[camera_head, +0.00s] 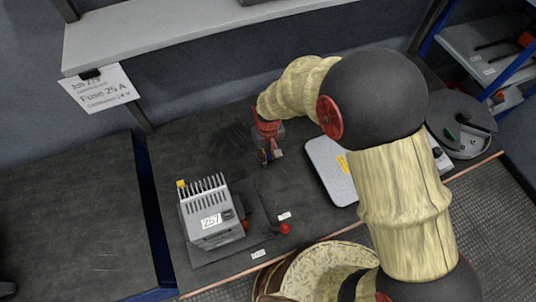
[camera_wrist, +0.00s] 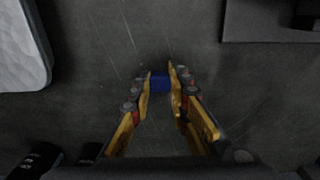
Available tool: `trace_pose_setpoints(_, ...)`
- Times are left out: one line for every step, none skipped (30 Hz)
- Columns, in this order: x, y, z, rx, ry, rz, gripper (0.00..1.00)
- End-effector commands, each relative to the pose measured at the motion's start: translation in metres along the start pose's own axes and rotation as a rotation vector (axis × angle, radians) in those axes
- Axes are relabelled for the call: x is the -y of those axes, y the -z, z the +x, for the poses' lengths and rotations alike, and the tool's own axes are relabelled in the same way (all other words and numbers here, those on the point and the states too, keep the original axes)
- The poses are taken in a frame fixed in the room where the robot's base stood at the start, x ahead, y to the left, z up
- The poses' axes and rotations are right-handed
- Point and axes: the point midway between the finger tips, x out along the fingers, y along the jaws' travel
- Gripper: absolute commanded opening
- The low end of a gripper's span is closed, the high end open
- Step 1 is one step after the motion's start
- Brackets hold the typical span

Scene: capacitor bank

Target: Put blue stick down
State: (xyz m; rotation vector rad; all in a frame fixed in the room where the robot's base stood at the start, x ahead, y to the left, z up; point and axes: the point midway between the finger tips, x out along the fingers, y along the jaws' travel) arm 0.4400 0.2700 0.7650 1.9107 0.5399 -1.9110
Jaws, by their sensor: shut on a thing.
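The blue stick (camera_wrist: 159,84) shows in the wrist view as a short blue piece between my fingertips. My gripper (camera_wrist: 160,82) is shut on it, with a yellow-edged finger on each side. Only a small part of the stick is visible, so its length and whether it touches the surface cannot be told. In the head view my gripper (camera_head: 270,156) hangs over the dark bench top (camera_head: 295,205), behind the grey device and left of the white plate. The stick is too small to make out clearly there.
A grey finned device (camera_head: 211,218) labelled 257 stands at the front left, with a red knob (camera_head: 285,229) beside it. A white flat plate (camera_head: 330,170) lies to the right. A round grey tray (camera_head: 462,128) is farther right. Bare bench surrounds my gripper.

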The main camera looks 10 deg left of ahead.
Motion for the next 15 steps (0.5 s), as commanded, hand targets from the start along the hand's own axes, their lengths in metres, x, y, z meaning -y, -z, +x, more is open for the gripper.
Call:
trace_pose_setpoints(0.0000, -0.0003, 0.0024, 0.001, 0.000, 0.000, 0.00)
trace_pose_setpoints(0.0000, -0.0003, 0.0032, 0.001, 0.000, 0.000, 0.00)
trace_pose_setpoints(0.0000, -0.0003, 0.0043, 0.001, 0.000, 0.000, 0.00)
trace_pose_setpoints(0.0000, -0.0003, 0.0051, 0.001, 0.000, 0.000, 0.00)
trace_pose_setpoints(0.0000, -0.0003, 0.0059, 0.001, 0.000, 0.000, 0.00)
trace_pose_setpoints(0.0000, -0.0003, 0.0070, 0.001, 0.000, 0.000, 0.00)
trace_pose_setpoints(0.0000, -0.0003, 0.0078, 0.001, 0.000, 0.000, 0.00)
trace_pose_setpoints(0.0000, -0.0003, 0.0086, 0.001, 0.000, 0.000, 0.00)
trace_pose_setpoints(0.0000, -0.0004, 0.0097, 0.001, 0.000, 0.000, 0.00)
trace_pose_setpoints(0.0000, -0.0004, 0.0105, 0.001, 0.000, 0.000, 0.00)
trace_pose_setpoints(0.0000, -0.0004, 0.0110, 0.001, 0.000, 0.000, 0.00)
trace_pose_setpoints(0.0000, -0.0003, 0.0110, 0.001, 0.000, 0.000, 0.00)
trace_pose_setpoints(0.0000, -0.0002, 0.0107, 0.001, 0.000, 0.000, 0.00)
trace_pose_setpoints(0.0000, -0.0003, 0.0107, 0.001, 0.000, 0.000, 0.18)
trace_pose_setpoints(0.0000, -0.0003, 0.0106, 0.001, 0.000, 0.000, 0.20)
